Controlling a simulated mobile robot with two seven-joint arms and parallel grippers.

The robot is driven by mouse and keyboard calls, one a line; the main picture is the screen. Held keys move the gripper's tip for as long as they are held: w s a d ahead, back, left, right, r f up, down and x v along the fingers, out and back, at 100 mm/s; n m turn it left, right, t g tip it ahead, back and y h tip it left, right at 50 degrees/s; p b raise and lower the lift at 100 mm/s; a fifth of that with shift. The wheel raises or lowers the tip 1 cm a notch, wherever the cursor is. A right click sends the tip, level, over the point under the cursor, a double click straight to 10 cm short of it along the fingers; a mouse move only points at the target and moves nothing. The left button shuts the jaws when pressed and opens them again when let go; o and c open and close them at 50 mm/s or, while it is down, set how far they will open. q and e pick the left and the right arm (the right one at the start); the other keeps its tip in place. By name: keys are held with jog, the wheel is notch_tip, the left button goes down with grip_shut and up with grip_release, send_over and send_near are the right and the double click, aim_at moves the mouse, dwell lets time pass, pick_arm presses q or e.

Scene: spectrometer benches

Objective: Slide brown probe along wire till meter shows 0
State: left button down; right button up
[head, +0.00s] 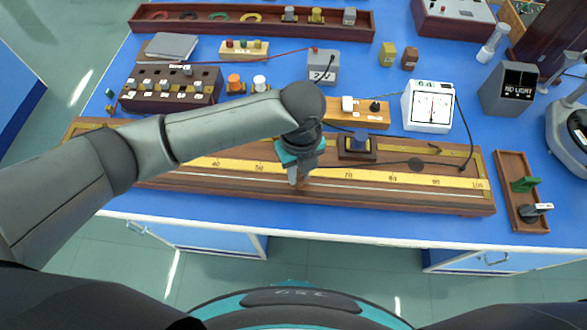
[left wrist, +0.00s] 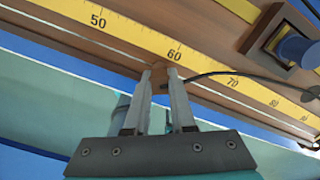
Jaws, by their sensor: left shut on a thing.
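My left gripper (head: 298,181) is over the long wooden wire board (head: 440,203), near the 60 mark of its yellow scale (head: 392,176). The left wrist view shows its fingers (left wrist: 163,76) shut on the small brown probe (left wrist: 158,88), just below the 60 mark on the scale (left wrist: 128,32). The fingers hide much of the probe, and I cannot tell whether its tip touches the wire. The thin pale wire (head: 400,193) runs along the board beside the scale. The white meter (head: 430,107) stands behind the board; its needle looks near the middle. My right gripper is not in view.
A blue knob on a dark block (head: 357,146) stands at the board's back edge, right of my gripper. A black lead runs along the board. A wooden tray (head: 516,198) lies to the right. A switch block (head: 365,116) and resistance box (head: 170,104) are behind.

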pick_arm(q)
jog(key=shift+d, duration=1.4)
jog(key=shift+d, duration=0.1)
jog(key=shift+s+f+p, duration=0.15)
jog(key=shift+p, duration=0.15)
jog(key=shift+s+a+f, duration=0.1)
jog(key=shift+a+f, duration=0.1)
dwell(3.8)
jog(key=c, duration=0.9)
grip_release()
jog(key=shift+c, duration=0.2)
jog(key=shift+o, duration=1.3)
jog(key=shift+d+r, duration=0.1)
jog(key=shift+r, duration=0.05)
